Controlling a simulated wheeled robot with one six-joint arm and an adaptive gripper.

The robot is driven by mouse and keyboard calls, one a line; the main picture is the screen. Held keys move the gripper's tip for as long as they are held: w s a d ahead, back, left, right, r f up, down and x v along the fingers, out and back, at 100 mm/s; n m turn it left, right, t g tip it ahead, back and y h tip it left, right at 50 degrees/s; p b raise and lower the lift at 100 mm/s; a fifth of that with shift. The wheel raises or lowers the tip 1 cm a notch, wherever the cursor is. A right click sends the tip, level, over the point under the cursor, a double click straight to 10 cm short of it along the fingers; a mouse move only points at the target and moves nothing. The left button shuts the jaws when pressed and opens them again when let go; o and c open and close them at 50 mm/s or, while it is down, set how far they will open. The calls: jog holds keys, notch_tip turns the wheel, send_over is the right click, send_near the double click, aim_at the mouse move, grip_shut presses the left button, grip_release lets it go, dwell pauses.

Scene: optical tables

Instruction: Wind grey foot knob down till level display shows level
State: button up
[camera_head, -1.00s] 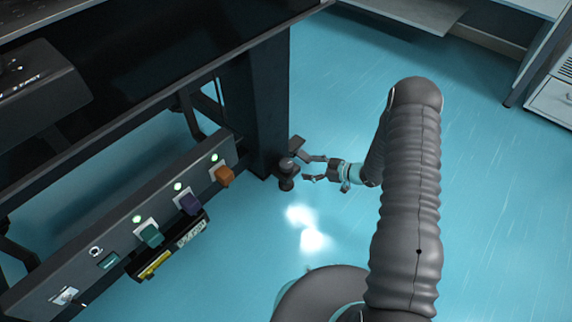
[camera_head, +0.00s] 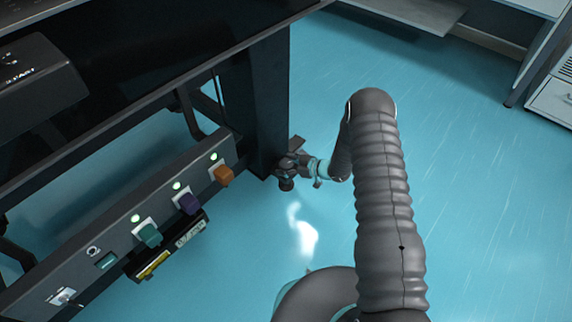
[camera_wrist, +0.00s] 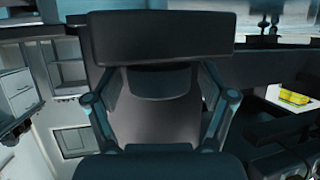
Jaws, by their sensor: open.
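The foot knob (camera_head: 287,184) is dark grey and sits low beside the base of the black table leg. Only its lower part shows clearly in the head view. My gripper (camera_head: 287,166) is open with its fingers around or right beside the upper part of the knob; contact cannot be told. In the wrist view, the two blue-edged finger linkages stand left and right of a dark rounded shape (camera_wrist: 160,84), which may be the knob. A small teal panel (camera_head: 107,261) on the grey rail may be the level display; its reading is too small to tell.
The grey rail (camera_head: 60,275) carries teal (camera_head: 149,235), purple (camera_head: 189,203) and orange (camera_head: 224,175) plugs, with green lights above them. The black table leg (camera_head: 267,110) stands right behind my gripper. The blue floor to the right is clear.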

jog(key=c, duration=1.2)
jog(key=shift+m+t, duration=0.3)
jog(key=shift+t, duration=0.1)
jog(key=shift+m+t+h+b, duration=0.3)
jog(key=shift+m+t, duration=0.2)
jog(key=shift+m, duration=0.1)
jog(key=shift+m+t+h+b, duration=0.5)
jog(key=shift+m+t+h, duration=0.4)
jog(key=shift+m+t, duration=0.2)
jog(key=o, duration=1.2)
